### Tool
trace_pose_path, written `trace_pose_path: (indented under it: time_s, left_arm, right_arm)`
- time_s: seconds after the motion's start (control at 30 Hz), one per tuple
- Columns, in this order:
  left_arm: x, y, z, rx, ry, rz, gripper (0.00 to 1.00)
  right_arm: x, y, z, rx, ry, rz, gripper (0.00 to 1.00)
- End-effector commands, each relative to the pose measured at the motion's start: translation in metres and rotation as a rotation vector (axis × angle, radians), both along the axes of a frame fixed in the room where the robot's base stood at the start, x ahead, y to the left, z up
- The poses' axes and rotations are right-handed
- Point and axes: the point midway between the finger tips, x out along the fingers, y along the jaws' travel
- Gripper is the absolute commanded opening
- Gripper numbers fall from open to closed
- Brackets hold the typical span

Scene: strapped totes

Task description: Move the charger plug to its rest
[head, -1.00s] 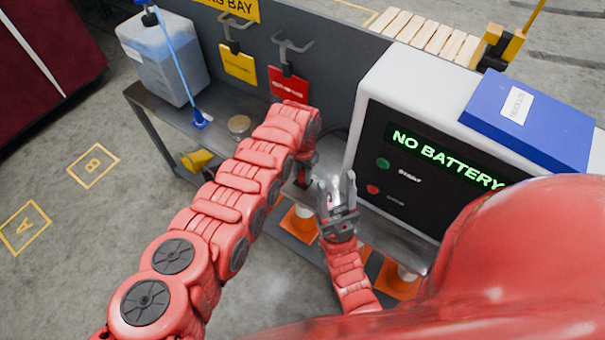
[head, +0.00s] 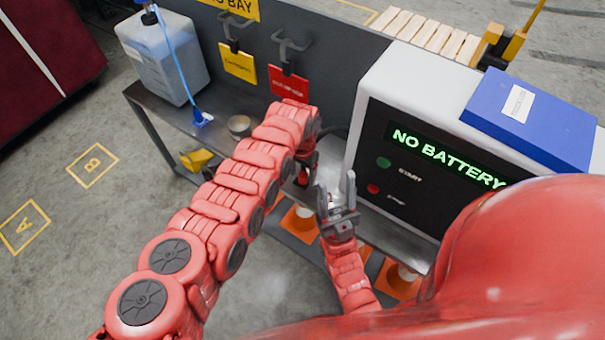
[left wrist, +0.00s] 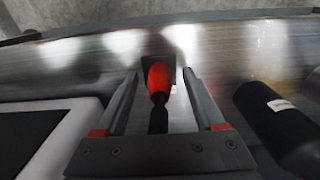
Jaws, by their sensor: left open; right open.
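A red-handled piece with a black shaft, apparently the charger plug (left wrist: 159,82), stands between the fingers of my left gripper (left wrist: 160,92) in the left wrist view. A dark square patch lies behind its red end on the steel bench. The left fingers are open, with gaps on both sides of the red piece. In the head view my left gripper (head: 303,184) is low over the bench, mostly hidden by its own arm. My right gripper (head: 337,200) is open and empty, fingers up, in front of the charger cabinet. I cannot make out which thing is the rest.
The charger cabinet (head: 377,165) reads NO BATTERY, with a blue box (head: 530,118) on top. A black cylinder (left wrist: 275,115) lies beside the left gripper. A jug (head: 165,60), a round tin (head: 239,126) and a yellow piece (head: 197,160) are at the left.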

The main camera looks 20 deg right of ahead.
Motion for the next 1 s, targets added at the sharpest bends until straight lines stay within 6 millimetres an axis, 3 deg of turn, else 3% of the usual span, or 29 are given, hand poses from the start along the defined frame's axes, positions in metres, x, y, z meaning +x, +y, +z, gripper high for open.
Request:
trace_pose_path:
  time_s: [0.13,0.6,0.8,1.0]
  left_arm:
    - [0.001,0.0,0.03,-0.005,-0.002,0.002,0.71]
    - [0.002,-0.001,0.133,-0.006,-0.006,0.001,0.71]
    - [0.001,-0.001,0.16,-0.003,-0.003,0.001,0.71]
    - [0.0,0.0,0.167,-0.001,0.001,0.0,0.71]
  right_arm:
    - [0.0,0.0,0.015,0.0,0.0,0.0,0.5]
    - [0.0,0.0,0.002,0.0,0.0,0.0,0.5]
    - [0.0,0.0,-0.001,0.0,0.0,0.0,0.5]
    - [0.0,0.0,-0.001,0.0,0.0,0.0,0.5]
